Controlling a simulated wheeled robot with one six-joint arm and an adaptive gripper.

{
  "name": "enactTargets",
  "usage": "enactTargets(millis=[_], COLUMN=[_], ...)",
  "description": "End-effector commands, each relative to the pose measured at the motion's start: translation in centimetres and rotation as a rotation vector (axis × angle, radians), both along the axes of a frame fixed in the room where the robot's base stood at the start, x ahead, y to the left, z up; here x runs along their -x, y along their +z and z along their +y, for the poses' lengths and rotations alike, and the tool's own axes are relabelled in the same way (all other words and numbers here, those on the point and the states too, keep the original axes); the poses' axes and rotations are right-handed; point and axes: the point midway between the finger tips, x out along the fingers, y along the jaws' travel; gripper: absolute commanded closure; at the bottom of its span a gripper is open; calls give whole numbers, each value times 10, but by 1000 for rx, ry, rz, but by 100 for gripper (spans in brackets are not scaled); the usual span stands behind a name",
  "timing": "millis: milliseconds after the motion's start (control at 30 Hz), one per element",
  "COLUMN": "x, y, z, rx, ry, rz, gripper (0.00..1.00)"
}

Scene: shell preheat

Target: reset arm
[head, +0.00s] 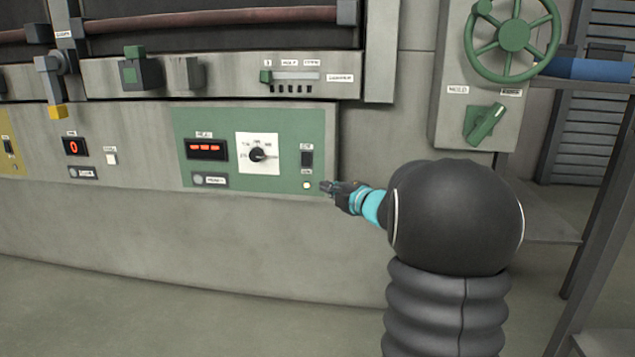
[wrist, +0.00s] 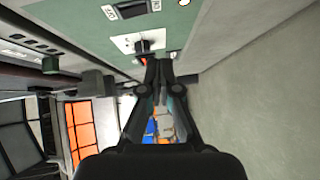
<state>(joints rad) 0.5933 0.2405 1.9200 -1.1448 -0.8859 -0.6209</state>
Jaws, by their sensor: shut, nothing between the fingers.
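My arm comes in from the right in the head view, and my gripper (head: 327,187) points left at the lower right corner of the green control panel (head: 225,124). The gripper is shut and empty. In the wrist view its two dark fingers (wrist: 159,66) meet at the tips, with the green panel (wrist: 82,22) beyond them. The panel has a red display (head: 206,149), a black dial (head: 257,154) on a white plate, a black rocker switch (head: 307,159) and a small lit lamp (head: 306,185). I cannot tell whether the fingertips touch the panel.
A green handwheel (head: 514,36) and a green lever (head: 486,124) are on the grey panel at right. A rack (head: 597,190) with a blue box (head: 590,69) stands at the far right. A slider (head: 266,77) sits above the green panel. The floor at lower left is clear.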

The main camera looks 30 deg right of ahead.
Motion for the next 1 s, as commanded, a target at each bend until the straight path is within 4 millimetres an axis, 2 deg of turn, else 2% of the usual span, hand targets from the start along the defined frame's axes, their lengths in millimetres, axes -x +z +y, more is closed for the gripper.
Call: enactTargets(millis=[200,733,867,967,1000], x=[9,9,7,12,18], y=[-1,-1,-14,-38,-53], z=[-1,0,-19,-49,-62], rx=[1,-13,-66,-166,-218], ry=[1,0,-96,-260,-340], rz=[1,5,69,155,199], gripper=[100,100,100,100,100])
